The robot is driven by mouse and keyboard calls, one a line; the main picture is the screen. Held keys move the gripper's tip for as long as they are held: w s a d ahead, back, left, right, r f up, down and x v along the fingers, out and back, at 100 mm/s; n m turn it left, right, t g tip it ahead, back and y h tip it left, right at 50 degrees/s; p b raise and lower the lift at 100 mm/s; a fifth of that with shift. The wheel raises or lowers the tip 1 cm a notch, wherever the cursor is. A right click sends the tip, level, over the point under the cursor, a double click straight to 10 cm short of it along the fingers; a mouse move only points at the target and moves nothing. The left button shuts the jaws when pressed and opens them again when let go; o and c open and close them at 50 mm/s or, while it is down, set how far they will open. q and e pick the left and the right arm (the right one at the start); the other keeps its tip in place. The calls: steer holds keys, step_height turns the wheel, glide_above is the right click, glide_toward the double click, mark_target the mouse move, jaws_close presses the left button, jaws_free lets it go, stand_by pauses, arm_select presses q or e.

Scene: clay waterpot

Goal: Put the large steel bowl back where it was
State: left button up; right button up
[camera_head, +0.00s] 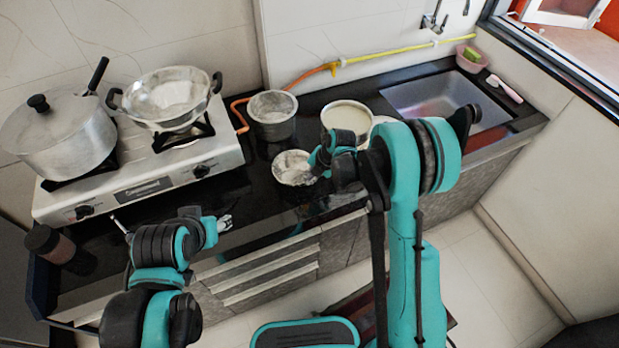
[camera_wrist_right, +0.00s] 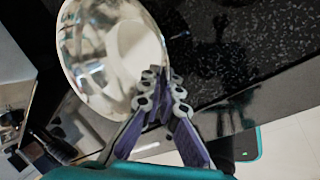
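The large steel bowl (camera_head: 291,168) is shiny and round, over the front part of the dark counter in the head view. It fills the upper left of the right wrist view (camera_wrist_right: 92,45). My right gripper (camera_head: 318,166) is at the bowl's right side. In the right wrist view its fingertips (camera_wrist_right: 162,84) are close together on the bowl's rim, so it looks shut on it. I cannot tell whether the bowl touches the counter. My left gripper (camera_head: 222,223) is low at the counter's front, away from the bowl; its fingers are too unclear to read.
A steel pot (camera_head: 272,117) and a pale-filled container (camera_head: 346,117) stand behind the bowl. A gas stove (camera_head: 140,190) on the left holds a lidded pot (camera_head: 60,135) and a two-handled pan (camera_head: 168,95). A sink (camera_head: 445,100) is at the back right.

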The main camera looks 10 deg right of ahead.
steer(key=o, duration=0.5)
steer(key=shift+r+p, duration=0.35)
steer(key=shift+p, duration=0.05)
steer(key=s+d+r+m+t+h+p, duration=0.1)
steer(key=s+d+r+m, duration=0.25)
steer(key=r, duration=0.55)
steer(key=s+d+r+m+p, duration=0.25)
steer(key=s+r+m, duration=0.25)
steer(key=r, duration=0.5)
steer(key=s+d+r+m+t+h, duration=0.1)
steer(key=s+d+r+m, duration=0.1)
steer(key=s+m, duration=0.6)
steer(key=s+d+r+m+t+h, duration=0.1)
steer(key=s+d+r+m+t, duration=0.1)
steer(key=s+m, duration=0.6)
steer(key=d+m, duration=0.1)
steer(key=m, duration=0.3)
steer(key=shift+s+d+r+h+b, duration=0.15)
steer(key=shift+r+h+b, duration=0.15)
steer(key=shift+r+b, duration=0.1)
